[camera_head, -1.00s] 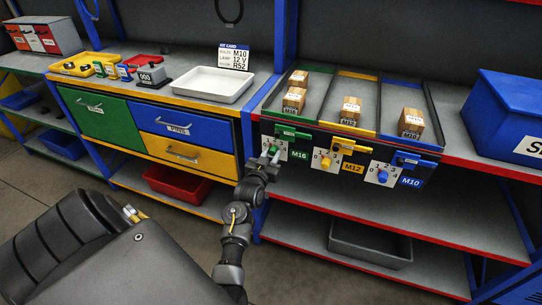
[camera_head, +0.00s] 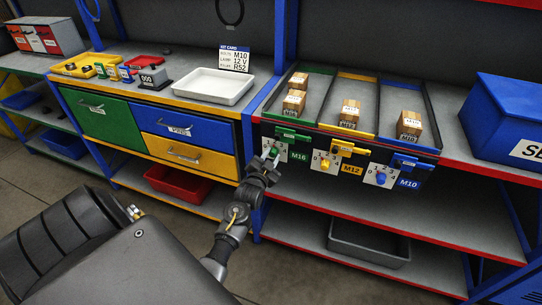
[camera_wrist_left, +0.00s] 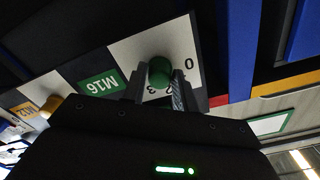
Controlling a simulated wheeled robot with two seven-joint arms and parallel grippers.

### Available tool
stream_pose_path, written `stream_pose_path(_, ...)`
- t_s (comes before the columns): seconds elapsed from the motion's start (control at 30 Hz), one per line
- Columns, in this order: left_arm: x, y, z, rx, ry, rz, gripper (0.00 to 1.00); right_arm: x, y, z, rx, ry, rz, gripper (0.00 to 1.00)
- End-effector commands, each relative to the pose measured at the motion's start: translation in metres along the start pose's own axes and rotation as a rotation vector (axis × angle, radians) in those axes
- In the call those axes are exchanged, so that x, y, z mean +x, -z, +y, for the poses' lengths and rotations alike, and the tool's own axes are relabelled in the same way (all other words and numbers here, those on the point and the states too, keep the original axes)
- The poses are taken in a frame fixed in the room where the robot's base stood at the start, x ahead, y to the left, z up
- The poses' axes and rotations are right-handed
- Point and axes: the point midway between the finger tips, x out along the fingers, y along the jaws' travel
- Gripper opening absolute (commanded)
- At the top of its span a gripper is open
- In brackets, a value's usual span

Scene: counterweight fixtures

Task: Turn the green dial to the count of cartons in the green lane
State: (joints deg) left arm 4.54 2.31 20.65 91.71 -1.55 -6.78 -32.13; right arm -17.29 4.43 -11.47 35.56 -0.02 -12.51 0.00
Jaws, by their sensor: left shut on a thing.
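The green dial (camera_wrist_left: 160,72) is a round green knob on a white plate beside the green M16 label (camera_wrist_left: 98,87). My left gripper (camera_head: 271,153) is shut on the green dial, one finger on each side in the wrist view (camera_wrist_left: 158,90). Digits 0, 2 and 3 show around it; its pointer cannot be made out. Two cartons show in the green lane, one at the back (camera_head: 299,80) and one nearer (camera_head: 293,103). My right gripper is not in view.
To the right are the yellow dial (camera_head: 325,164) and blue dial (camera_head: 381,179); each of their lanes has one visible carton (camera_head: 350,113), (camera_head: 410,124). A blue bin (camera_head: 505,115) stands far right. A white tray (camera_head: 212,86) is on the bench left.

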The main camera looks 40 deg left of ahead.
Motion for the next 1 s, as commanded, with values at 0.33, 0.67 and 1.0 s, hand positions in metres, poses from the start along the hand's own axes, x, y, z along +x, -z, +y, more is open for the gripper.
stream_pose_path(0.33,0.0002,-0.0001,-0.0008,0.114,0.001,-0.001,0.06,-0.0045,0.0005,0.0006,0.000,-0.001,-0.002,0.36)
stream_pose_path(0.67,0.0002,-0.0002,-0.0004,0.126,0.001,-0.001,0.06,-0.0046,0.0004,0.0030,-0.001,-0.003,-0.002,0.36)
stream_pose_path(1.0,0.0002,0.0000,-0.0004,0.125,0.001,0.000,0.50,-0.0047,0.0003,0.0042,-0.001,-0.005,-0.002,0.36)
